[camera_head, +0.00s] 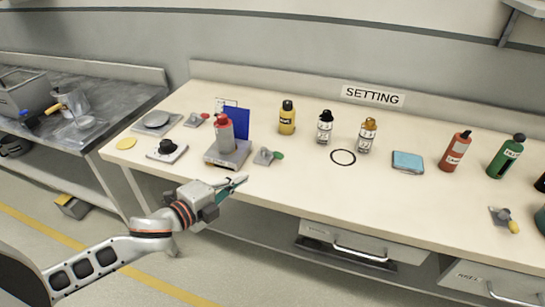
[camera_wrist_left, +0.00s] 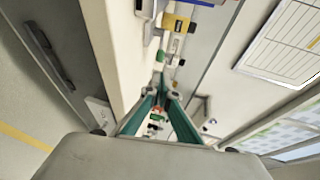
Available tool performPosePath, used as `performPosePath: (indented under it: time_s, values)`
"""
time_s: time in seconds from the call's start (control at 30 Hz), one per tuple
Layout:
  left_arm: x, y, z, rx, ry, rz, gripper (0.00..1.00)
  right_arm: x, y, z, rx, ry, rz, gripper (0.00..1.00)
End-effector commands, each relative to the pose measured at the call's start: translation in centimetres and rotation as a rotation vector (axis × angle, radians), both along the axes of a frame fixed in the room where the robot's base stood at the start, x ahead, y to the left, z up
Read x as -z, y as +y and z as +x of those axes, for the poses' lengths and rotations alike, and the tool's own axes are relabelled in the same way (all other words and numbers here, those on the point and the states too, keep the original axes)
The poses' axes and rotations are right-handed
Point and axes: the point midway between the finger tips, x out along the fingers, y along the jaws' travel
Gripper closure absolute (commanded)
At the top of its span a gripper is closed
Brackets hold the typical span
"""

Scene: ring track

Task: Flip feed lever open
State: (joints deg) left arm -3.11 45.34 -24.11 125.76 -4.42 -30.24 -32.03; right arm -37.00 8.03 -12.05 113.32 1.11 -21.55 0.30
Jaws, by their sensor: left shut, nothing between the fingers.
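Several small grey lever-like fittings with coloured knobs sit on the cream bench: one with a green knob (camera_head: 278,155), one with a red knob (camera_head: 205,116) and one with a yellow knob (camera_head: 513,226). I cannot tell which is the feed lever. My left gripper (camera_head: 238,183) is at the bench's front edge, in front of the green-knob fitting and apart from it. Its teal fingers are shut and empty; they also show in the left wrist view (camera_wrist_left: 162,92), pointing along the bench. My right gripper is not in view.
A red-capped grey bottle (camera_head: 224,135) stands on a square device (camera_head: 229,153) by a blue panel (camera_head: 236,122). A yellow bottle (camera_head: 287,118), a black ring (camera_head: 343,157) and a blue pad (camera_head: 407,161) are farther right. A drawer (camera_head: 362,246) sits under the bench front.

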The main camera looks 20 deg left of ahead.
Motion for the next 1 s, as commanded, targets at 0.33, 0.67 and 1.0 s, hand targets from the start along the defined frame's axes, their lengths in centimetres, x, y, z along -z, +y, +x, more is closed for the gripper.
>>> performPosePath:
  time_s: [0.33, 0.67, 1.0]
  values:
    - [0.9, -1.7, 4.7, -0.002, -0.002, -0.003, 1.0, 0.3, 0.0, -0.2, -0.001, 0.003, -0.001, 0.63]
    - [2.2, -3.8, 9.9, -0.001, 0.001, -0.006, 1.0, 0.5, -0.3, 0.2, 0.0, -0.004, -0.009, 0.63]
    - [2.6, -4.7, 12.2, 0.0, 0.001, -0.004, 1.0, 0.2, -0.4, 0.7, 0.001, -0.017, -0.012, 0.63]
